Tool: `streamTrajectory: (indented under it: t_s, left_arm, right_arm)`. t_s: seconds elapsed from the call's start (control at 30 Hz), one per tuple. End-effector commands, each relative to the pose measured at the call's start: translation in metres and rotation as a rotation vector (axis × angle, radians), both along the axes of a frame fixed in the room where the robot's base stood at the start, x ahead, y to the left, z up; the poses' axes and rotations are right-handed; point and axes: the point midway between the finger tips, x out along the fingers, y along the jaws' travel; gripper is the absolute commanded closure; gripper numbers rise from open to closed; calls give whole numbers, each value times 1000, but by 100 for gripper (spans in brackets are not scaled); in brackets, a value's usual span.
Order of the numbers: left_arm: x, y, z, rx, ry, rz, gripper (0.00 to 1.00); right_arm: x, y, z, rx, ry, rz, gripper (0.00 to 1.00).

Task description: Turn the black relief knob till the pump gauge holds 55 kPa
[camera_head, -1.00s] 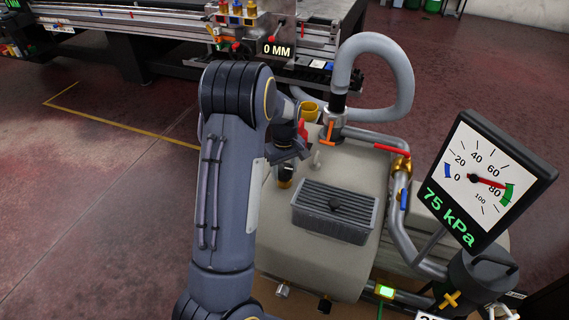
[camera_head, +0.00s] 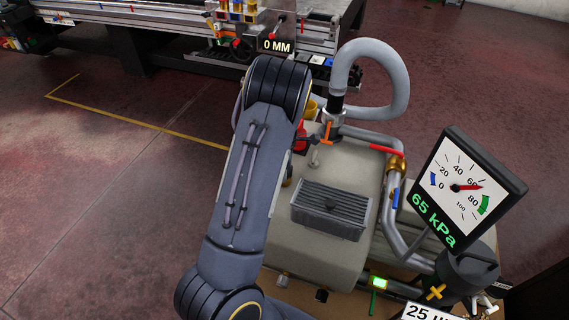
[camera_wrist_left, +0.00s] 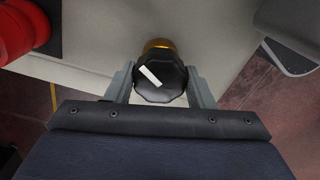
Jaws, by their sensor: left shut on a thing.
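The black relief knob (camera_wrist_left: 160,80) shows in the left wrist view, with a white pointer mark slanting to upper left and a brass collar behind it. My left gripper (camera_wrist_left: 160,88) is shut on the knob, one finger on each side. In the head view my left arm hides the knob and the gripper. The pump gauge (camera_head: 468,190) stands at the right. Its red needle points a little past 60 and its green digits read 65 kPa. My right gripper is not in view.
A grey ribbed box (camera_head: 331,208) sits on the beige pump housing (camera_head: 290,245). A grey hose (camera_head: 400,75) loops behind it. Orange (camera_head: 326,131) and red (camera_head: 387,149) handles stand near the pipes. A red part (camera_wrist_left: 20,30) is left of the knob in the wrist view.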

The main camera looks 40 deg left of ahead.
Motion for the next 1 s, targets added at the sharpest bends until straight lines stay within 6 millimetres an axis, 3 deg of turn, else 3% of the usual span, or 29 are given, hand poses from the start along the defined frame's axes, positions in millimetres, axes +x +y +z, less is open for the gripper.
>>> streamTrajectory:
  t_s: [0.4, 1.0]
  left_arm:
    - [1, 1, 2, 2, -1, 274, 74]
    - [1, 1, 1, 2, -2, 356, 74]
  right_arm:
    - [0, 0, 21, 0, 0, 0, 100]
    - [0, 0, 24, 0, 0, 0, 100]
